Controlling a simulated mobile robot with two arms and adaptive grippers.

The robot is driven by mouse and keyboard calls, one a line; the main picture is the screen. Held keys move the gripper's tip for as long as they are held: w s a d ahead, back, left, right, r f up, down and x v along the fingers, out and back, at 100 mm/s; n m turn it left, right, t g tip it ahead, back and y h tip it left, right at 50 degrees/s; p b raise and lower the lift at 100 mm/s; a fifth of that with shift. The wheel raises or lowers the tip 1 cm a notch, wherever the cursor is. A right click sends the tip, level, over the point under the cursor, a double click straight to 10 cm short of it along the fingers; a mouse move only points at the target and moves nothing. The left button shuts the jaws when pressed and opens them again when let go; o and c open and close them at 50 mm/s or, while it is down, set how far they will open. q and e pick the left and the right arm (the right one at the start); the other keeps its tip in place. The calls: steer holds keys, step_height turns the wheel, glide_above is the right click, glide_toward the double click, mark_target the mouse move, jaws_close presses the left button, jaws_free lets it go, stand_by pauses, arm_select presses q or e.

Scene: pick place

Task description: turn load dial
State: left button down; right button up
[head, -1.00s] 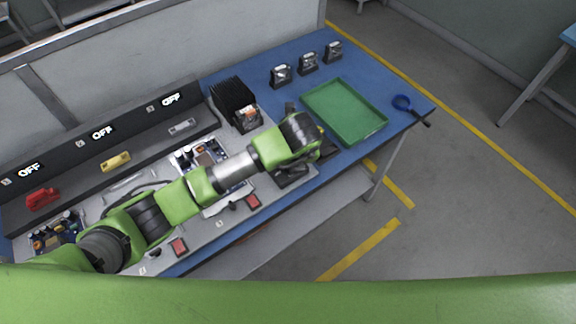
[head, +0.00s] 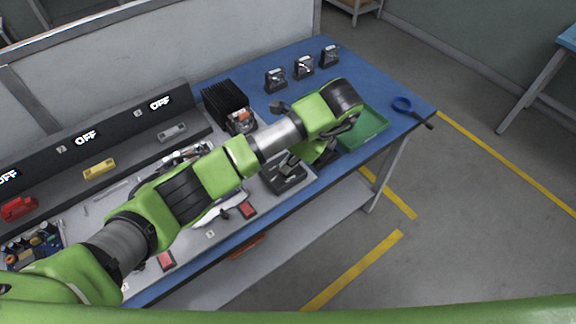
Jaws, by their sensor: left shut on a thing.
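My left arm reaches across the bench, and its wrist bends down over a low black unit (head: 284,184) at the bench's front edge. My left gripper (head: 289,161) is small and dark at the top of this unit. It is shut on what looks like the load dial, which my fingers and arm mostly hide. I cannot make out the dial's markings or its angle. My right gripper is not in view.
A black finned box (head: 228,104) stands behind my forearm. A green tray (head: 368,132) lies right of my wrist, partly hidden. Several small meters (head: 303,68) line the back. Panels at left read OFF.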

arm_select(q)
steer(key=n, duration=0.1)
steer(key=n+g, duration=0.1)
steer(key=n, duration=0.2)
steer(key=shift+w+d+n+g+b, duration=0.1)
steer(key=shift+w+n+g+b, duration=0.2)
steer(key=shift+g+b, duration=0.1)
steer(key=n+g+b, duration=0.1)
steer(key=n, duration=0.2)
steer(key=shift+w+n, duration=0.1)
steer(key=shift+n, duration=0.2)
steer(key=shift+w+n+g+h+b, duration=0.15)
steer(key=shift+n+g+b, duration=0.2)
steer(key=shift+n, duration=0.55)
steer(key=shift+n+g+h+b, duration=0.2)
steer(key=shift+n+g, duration=0.25)
steer(key=shift+n, duration=0.45)
steer(key=c, duration=2.2)
jaws_free()
